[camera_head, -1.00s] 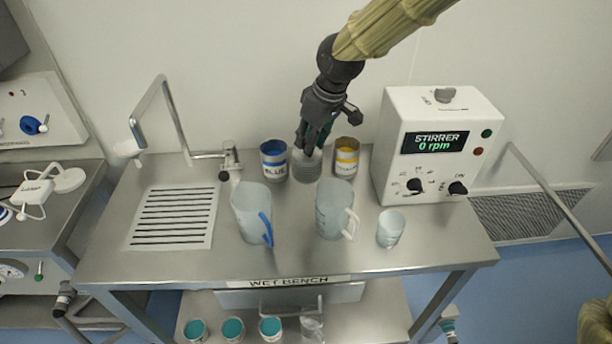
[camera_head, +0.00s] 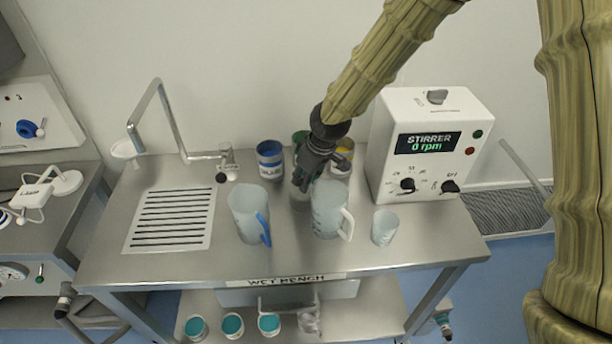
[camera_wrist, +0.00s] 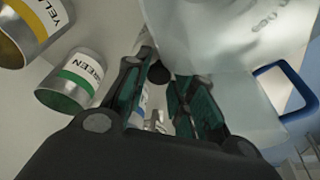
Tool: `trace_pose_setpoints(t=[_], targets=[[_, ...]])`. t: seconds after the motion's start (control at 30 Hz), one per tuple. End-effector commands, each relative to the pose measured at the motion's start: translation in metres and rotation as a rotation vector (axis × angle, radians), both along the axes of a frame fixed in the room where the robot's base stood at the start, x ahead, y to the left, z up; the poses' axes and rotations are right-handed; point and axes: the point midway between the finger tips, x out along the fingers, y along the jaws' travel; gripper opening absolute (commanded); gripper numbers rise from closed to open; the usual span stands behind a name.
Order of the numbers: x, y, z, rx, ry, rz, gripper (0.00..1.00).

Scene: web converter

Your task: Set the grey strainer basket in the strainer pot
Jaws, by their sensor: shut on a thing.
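My gripper (camera_head: 302,182) is over the back middle of the wet bench, pointing down. It is shut on what looks like the grey strainer basket (camera_head: 299,198), a small pale grey shape just below the fingers. The basket is mostly hidden by the fingers and the jug beside it. In the wrist view my gripper's fingers (camera_wrist: 165,85) stand around a narrow gap, and I cannot make out the basket there. I cannot tell which vessel is the strainer pot.
A blue-handled jug (camera_head: 246,212) and white-handled jug (camera_head: 327,210) stand close in front. A small beaker (camera_head: 384,228) is at right. Blue (camera_head: 270,160), green (camera_wrist: 75,80) and yellow (camera_wrist: 35,30) cans stand behind. The stirrer box (camera_head: 425,150) stands right. Bench front is clear.

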Motion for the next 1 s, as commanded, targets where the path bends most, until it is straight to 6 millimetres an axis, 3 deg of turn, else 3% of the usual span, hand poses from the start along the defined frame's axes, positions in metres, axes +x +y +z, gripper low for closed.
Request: trace_pose_setpoints(t=[0.37, 0.4, 0.5, 1.0], targets=[[0.0005, 0.0000, -0.0039, 0.001, -0.001, 0.000, 0.00], [0.0005, -0.0001, -0.0041, 0.001, -0.001, 0.000, 0.27], [0.0005, -0.0001, -0.0036, 0.002, -0.001, -0.001, 0.45], [-0.0004, -0.0015, 0.0058, 0.002, -0.003, -0.001, 0.47]])
